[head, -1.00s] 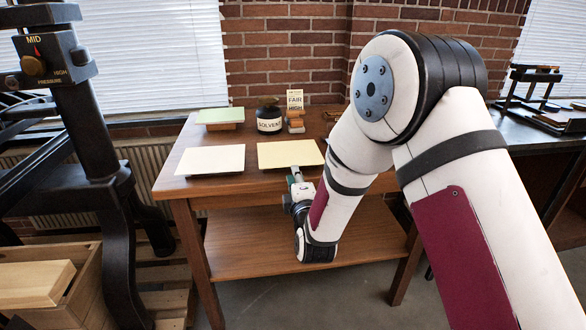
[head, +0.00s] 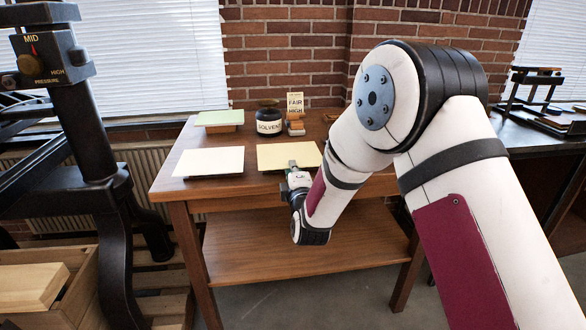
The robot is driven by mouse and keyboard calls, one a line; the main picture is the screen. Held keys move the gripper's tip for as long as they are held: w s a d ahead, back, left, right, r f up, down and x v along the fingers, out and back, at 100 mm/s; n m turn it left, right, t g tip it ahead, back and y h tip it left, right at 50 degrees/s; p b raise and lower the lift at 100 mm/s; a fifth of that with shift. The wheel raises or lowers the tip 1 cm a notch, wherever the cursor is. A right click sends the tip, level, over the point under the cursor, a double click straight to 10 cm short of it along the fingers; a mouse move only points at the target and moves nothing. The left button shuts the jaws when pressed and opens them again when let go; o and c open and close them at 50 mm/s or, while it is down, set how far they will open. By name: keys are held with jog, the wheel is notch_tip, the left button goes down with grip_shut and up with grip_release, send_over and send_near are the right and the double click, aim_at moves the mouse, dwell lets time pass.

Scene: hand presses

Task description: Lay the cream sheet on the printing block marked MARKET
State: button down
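A cream-yellow sheet (head: 280,154) lies flat on a low support at the front middle of the wooden table, its near edge close to the table's front edge. My gripper (head: 292,165) is at that near edge, with its tip overlapping the sheet in the picture. Its fingers are small and seen from behind, so I cannot tell whether they are open or shut on the sheet. A paler, off-white sheet (head: 209,161) lies to the left, and a pale green sheet (head: 219,117) lies on a block behind it. No block marked MARKET can be read in view.
A solvent jar (head: 269,122) and a small card reading FAIR HIGH (head: 295,103) stand at the back of the table (head: 180,187). A black press (head: 90,140) with a pressure dial stands at the left, above a wooden crate (head: 75,300). A dark bench (head: 540,140) is at the right.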

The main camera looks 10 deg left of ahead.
aim_at(293, 158)
notch_tip(293, 158, up, 3)
jog(key=shift+p, duration=0.65)
jog(key=shift+s, duration=0.1)
jog(key=s+d+r+p, duration=0.2)
jog(key=s+r+p, duration=0.1)
jog(key=s, duration=0.3)
jog(key=shift+s+p, duration=0.25)
jog(key=shift+p, duration=0.05)
dwell(0.3)
